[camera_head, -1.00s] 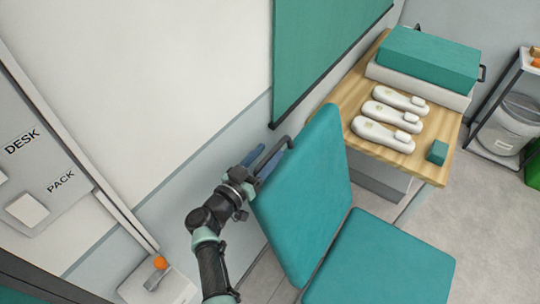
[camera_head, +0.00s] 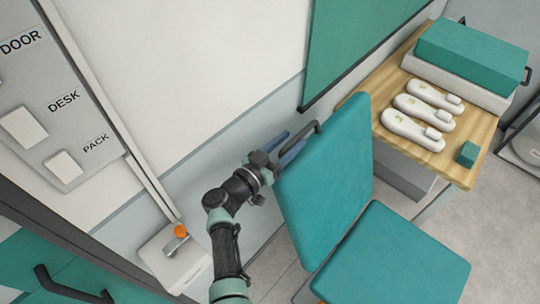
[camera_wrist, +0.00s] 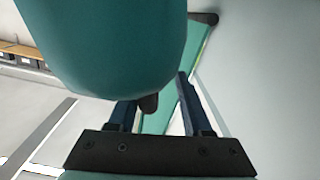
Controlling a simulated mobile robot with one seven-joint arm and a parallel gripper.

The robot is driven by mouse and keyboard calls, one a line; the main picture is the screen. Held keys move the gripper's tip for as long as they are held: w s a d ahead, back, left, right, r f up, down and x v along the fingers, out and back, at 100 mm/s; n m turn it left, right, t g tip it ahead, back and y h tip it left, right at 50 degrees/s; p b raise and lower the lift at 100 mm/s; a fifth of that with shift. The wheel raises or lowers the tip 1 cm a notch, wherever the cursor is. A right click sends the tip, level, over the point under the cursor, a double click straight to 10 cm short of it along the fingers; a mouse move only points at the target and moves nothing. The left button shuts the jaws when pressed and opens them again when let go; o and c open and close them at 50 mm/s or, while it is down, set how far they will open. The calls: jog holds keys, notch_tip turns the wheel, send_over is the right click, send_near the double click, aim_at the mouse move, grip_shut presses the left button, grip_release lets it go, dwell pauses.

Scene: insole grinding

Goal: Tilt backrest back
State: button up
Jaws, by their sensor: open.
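A teal chair has an upright, slightly tilted backrest (camera_head: 325,175) and a flat seat (camera_head: 392,262). In the head view my gripper (camera_head: 296,141) is at the left, rear side of the backrest, near its upper half. A dark bar end (camera_head: 316,127) shows by the fingertips. In the wrist view the backrest (camera_wrist: 110,40) fills the upper left. My open gripper (camera_wrist: 156,92) has its two blue fingers apart, with a dark rounded stub (camera_wrist: 148,104) under the backrest edge between them in the picture. I cannot tell whether the fingers touch anything.
A wooden table (camera_head: 462,170) behind the chair bears white insole-shaped pieces (camera_head: 412,130), a small teal block (camera_head: 467,154) and a large teal-topped box (camera_head: 470,52). A wall and teal board (camera_head: 350,40) stand close behind my gripper. A switch panel (camera_head: 60,110) is at left.

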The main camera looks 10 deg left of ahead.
jog(key=v, duration=1.1)
